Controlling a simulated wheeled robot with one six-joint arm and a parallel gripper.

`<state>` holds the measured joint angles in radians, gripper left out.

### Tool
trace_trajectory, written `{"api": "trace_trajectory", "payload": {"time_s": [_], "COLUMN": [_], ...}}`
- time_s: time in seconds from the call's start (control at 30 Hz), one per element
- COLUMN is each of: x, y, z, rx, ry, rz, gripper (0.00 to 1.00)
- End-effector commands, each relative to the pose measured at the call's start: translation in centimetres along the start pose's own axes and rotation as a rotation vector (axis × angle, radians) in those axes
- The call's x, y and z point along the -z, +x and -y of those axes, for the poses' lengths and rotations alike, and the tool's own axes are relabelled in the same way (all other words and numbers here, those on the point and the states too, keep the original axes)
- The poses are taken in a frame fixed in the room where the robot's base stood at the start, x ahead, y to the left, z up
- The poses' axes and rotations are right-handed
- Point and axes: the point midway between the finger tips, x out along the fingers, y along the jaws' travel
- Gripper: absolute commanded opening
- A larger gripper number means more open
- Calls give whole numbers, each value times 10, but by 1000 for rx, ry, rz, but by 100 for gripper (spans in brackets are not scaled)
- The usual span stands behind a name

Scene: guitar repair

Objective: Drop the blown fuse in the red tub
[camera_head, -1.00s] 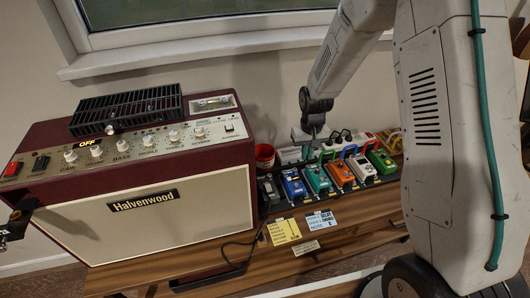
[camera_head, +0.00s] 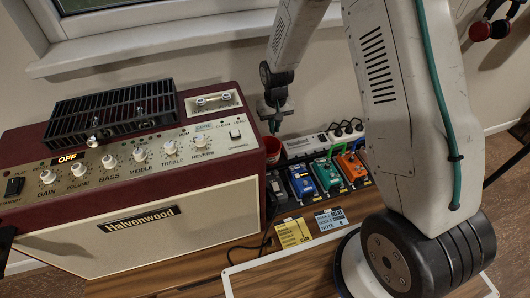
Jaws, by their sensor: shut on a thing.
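The red tub (camera_head: 272,149) stands on the bench just right of the amplifier, partly hidden by my gripper. My gripper (camera_head: 274,124) points down just above the tub, its tips close over the tub's opening. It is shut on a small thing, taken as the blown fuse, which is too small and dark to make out. A fuse holder with two shiny clips (camera_head: 214,100) sits on a pale plate on the amplifier top; I cannot tell whether anything lies between the clips.
The maroon amplifier (camera_head: 120,222) stands close on the left, with a black grille (camera_head: 110,112) on top. A blue pedal (camera_head: 301,182) and other pedals stand right of the tub, with a power strip (camera_head: 306,143) behind. Paper notes (camera_head: 293,233) lie in front.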

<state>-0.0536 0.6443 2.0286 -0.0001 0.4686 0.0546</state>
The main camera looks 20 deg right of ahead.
Motion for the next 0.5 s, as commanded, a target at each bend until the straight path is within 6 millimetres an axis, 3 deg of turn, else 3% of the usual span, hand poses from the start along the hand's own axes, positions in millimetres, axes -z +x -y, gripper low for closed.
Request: {"api": "trace_trajectory", "payload": {"time_s": [0.5], "x": [0], "y": [52], "z": [1], "rx": [0], "ry": [-1], "rz": [2], "gripper": [0]}}
